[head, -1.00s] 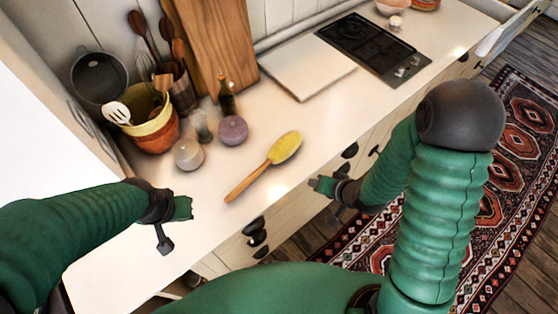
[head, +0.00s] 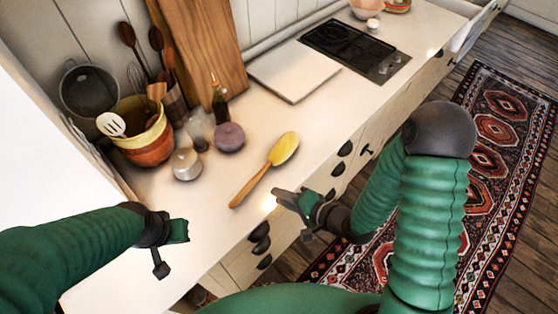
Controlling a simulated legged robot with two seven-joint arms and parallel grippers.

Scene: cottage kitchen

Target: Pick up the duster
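The duster (head: 283,149) lies flat on the pale countertop (head: 215,222), with a yellow oval head and a wooden handle pointing toward the lower left. My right gripper (head: 294,215) is at the counter's front edge, just to the right of and below the handle. It looks open, with its fingers apart and empty, and it does not appear to touch the duster. My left gripper (head: 172,249) is over the left part of the counter, to the lower left of the handle. It is open and empty.
A yellow and orange pot (head: 148,148) with utensils, a glass jar (head: 187,164), a purple jar (head: 229,137) and a bottle (head: 219,103) stand behind the duster. A white board (head: 293,70) and a black hob (head: 346,47) are further right. The counter around the handle is clear.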

